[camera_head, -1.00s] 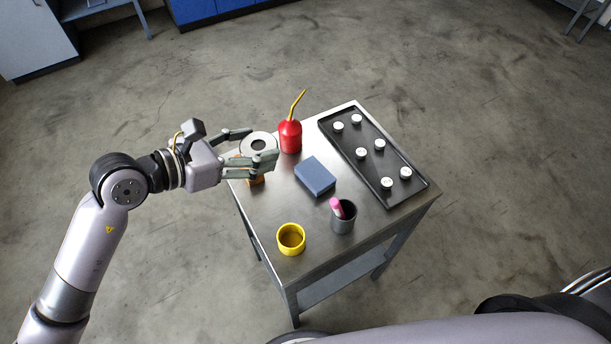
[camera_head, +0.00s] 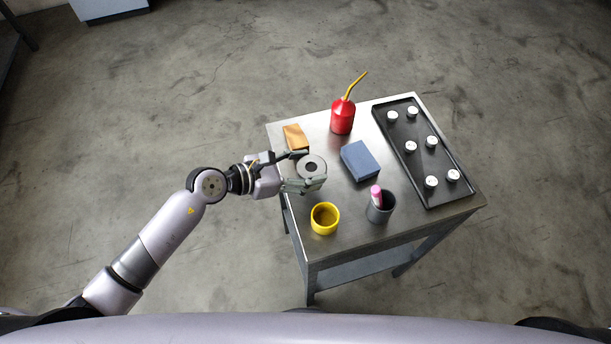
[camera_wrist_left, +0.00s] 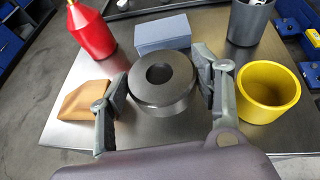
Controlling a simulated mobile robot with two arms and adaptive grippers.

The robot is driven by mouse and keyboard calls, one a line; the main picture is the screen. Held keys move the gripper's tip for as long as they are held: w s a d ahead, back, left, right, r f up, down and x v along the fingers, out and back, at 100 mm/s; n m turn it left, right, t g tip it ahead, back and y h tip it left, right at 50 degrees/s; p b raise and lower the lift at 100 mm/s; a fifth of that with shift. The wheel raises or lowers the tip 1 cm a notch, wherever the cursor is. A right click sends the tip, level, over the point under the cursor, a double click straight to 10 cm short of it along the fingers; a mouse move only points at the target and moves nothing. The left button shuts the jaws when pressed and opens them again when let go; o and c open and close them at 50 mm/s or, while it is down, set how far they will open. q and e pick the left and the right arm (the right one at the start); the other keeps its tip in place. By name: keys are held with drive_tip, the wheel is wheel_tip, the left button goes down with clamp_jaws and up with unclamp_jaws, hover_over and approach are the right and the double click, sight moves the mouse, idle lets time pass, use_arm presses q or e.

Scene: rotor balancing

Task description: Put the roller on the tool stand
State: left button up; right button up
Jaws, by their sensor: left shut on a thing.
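The roller is a grey metal cylinder with a round hole through its middle (camera_head: 322,164). It also shows in the wrist view (camera_wrist_left: 163,101). My left gripper (camera_head: 312,170) is shut on it, with one finger on either side. The roller is over the left part of the metal tool stand (camera_head: 345,241), between a tan block and a yellow cup. I cannot tell whether its underside touches the top. My right gripper is not in view.
Nearby on the stand are the tan block (camera_head: 295,137), yellow cup (camera_head: 325,218), blue box (camera_head: 360,161), red oil can (camera_head: 342,117) and grey cup (camera_head: 380,208) with a pink-topped item. A black tray (camera_head: 441,185) with several white-topped pieces fills the right side.

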sight(306, 177)
use_arm(q)
drive_tip(key=shift+f, duration=1.85)
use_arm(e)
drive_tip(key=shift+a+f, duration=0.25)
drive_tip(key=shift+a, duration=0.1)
use_arm(q)
drive_tip(key=shift+b, duration=0.3)
drive_tip(key=shift+f, duration=0.1)
drive_tip(key=o, duration=1.5)
drive_tip(key=shift+f, duration=0.1)
drive_tip(key=shift+c, duration=0.2)
drive_tip(key=o, duration=0.4)
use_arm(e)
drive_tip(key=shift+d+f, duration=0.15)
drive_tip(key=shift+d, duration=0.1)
